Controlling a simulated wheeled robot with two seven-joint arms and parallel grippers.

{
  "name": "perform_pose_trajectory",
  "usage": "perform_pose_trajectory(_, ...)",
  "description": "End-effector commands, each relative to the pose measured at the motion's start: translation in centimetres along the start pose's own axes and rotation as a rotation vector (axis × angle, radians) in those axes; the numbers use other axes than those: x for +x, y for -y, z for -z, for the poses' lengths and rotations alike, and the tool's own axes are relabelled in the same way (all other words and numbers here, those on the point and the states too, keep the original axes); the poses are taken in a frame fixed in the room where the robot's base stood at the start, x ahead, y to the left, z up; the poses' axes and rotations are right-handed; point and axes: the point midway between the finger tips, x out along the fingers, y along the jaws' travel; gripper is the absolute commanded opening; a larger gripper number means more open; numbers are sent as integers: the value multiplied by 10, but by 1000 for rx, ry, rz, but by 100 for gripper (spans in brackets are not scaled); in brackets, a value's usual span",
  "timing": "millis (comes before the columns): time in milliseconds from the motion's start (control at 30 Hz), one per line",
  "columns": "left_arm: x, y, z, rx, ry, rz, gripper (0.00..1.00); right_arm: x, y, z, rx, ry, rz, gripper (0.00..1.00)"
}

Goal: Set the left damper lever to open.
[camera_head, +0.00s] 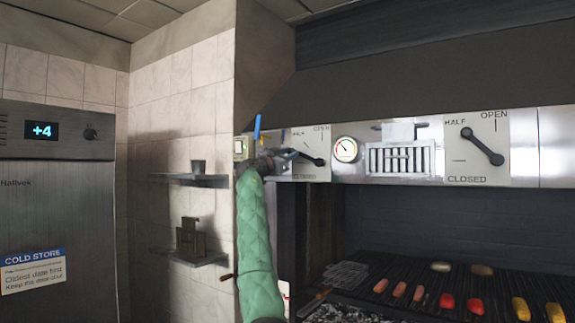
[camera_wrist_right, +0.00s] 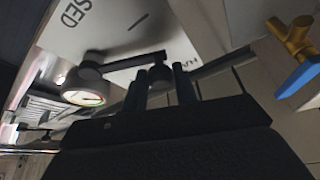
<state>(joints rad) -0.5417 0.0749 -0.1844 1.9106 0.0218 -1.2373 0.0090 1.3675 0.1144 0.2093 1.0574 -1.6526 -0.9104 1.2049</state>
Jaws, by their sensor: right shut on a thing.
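The left damper lever (camera_head: 313,159) is a dark bar on a pale plate (camera_head: 318,173) on the hood front. It points left and slightly up from its pivot, away from the OPEN mark at the plate's upper right. My right gripper (camera_head: 285,158), on the green-sleeved arm, reaches its handle end and partly hides it. In the right wrist view, the fingers of my right gripper (camera_wrist_right: 163,82) are on both sides of the knob of the left damper lever (camera_wrist_right: 127,63). My left gripper is not in view.
A round gauge (camera_head: 346,150) sits just right of the plate. A second damper lever (camera_head: 482,146) is further right. A valve with a blue handle (camera_head: 257,127) is close to my right gripper. The grill (camera_head: 400,292) with food lies below.

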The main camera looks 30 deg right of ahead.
Motion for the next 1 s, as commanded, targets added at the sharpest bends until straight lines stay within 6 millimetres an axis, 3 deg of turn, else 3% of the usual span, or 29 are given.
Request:
perform_pose_trajectory(133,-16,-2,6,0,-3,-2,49,6,0,13,106,-3,-45,0)
perform_pose_trajectory(267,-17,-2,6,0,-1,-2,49,11,-1,26,223,-3,-93,0)
perform_pose_trajectory(1000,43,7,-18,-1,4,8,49,33,-36,80,855,-1,-355,0)
